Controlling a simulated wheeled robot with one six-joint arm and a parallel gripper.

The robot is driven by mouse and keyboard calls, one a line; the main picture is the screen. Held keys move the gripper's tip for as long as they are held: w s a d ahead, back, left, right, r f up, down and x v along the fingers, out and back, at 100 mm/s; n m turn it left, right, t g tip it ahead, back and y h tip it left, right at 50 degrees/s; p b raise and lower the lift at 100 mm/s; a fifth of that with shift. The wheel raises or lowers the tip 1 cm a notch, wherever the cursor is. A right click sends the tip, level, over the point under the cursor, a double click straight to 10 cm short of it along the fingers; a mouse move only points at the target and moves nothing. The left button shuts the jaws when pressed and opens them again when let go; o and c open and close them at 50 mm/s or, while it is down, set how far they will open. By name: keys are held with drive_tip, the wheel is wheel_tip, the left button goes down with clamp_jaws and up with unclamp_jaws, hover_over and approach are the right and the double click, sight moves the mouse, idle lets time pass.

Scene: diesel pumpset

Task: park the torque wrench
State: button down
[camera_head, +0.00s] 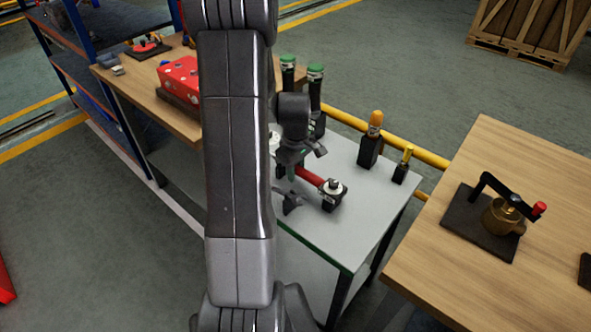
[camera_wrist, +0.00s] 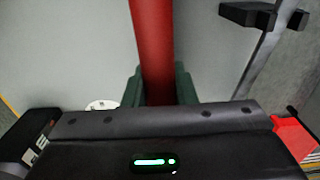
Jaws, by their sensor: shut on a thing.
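The torque wrench (camera_head: 308,176) has a red handle and a round metal head, and is over the grey bench (camera_head: 375,208). My gripper (camera_head: 292,172) is shut around its red handle, left of the head. In the wrist view the red handle (camera_wrist: 154,45) runs between the green fingers (camera_wrist: 157,88). The head end is at a black block (camera_head: 331,202); I cannot tell whether it rests on it. A dark forked bracket (camera_head: 291,201) stands beside the handle, and it also shows in the wrist view (camera_wrist: 262,16). My arm hides the handle's far end.
Two green-topped tools (camera_head: 315,90) stand in black holders at the bench's back. An orange-handled tool (camera_head: 374,125) and a yellow-handled tool (camera_head: 406,157) stand on its right. A wooden table (camera_head: 480,240) with a brass part is at right. The bench's front right is clear.

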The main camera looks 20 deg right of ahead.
drive_tip(key=shift+f, duration=0.2)
drive_tip(key=c, duration=1.1)
unclamp_jaws()
wheel_tip(320, 180, up, 14)
drive_tip(key=shift+f, duration=0.25)
wheel_tip(320, 180, down, 14)
drive_tip(key=shift+r, duration=0.45)
